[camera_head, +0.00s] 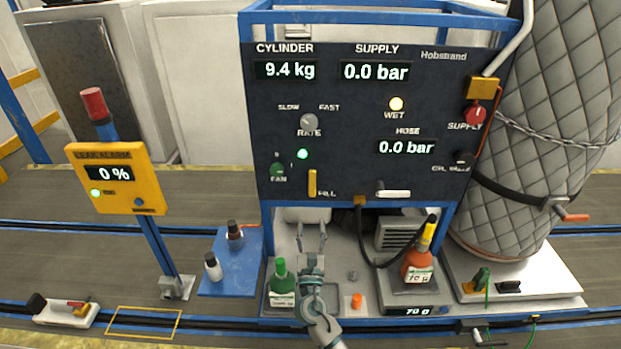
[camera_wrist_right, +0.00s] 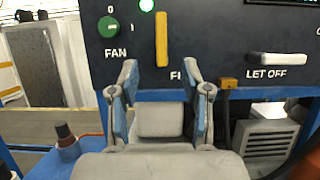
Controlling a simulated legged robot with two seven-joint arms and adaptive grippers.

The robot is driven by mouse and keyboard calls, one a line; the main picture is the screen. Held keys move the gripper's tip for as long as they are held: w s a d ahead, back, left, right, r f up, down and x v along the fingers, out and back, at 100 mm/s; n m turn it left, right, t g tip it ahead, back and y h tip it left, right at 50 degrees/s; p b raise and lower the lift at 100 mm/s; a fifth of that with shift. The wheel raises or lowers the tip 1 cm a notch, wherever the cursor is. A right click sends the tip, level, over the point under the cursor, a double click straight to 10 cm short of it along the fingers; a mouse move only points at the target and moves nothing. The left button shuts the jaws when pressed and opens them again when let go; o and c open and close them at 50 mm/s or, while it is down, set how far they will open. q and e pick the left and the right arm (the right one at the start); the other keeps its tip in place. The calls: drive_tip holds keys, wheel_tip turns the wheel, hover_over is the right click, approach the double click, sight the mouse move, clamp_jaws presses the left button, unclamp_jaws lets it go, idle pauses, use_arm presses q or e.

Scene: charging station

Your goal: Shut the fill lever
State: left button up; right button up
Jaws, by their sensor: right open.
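The fill lever (camera_head: 312,183) is a yellow bar on the dark control panel (camera_head: 350,110), upright beside the partly visible FILL label. It also shows upright in the right wrist view (camera_wrist_right: 161,39), above and between my fingers. My right gripper (camera_head: 312,232) is open and empty, below the panel's lower edge and apart from the lever. In the right wrist view its two fingers (camera_wrist_right: 163,90) stand spread to either side, below the lever. My left gripper is not in view.
A green FAN knob (camera_wrist_right: 108,27) is left of the lever and a white LET OFF handle (camera_wrist_right: 278,59) is right. A green-capped bottle (camera_head: 281,285) and an orange cylinder (camera_head: 417,265) on a scale stand below. A blue shelf (camera_head: 230,285) holds two small bottles.

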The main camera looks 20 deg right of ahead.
sight(312, 180)
drive_tip(key=x, duration=1.6)
drive_tip(key=shift+w+d+f+p, duration=0.1)
drive_tip(key=shift+w+d+p, duration=0.1)
drive_tip(key=shift+w+p, duration=0.25)
clamp_jaws()
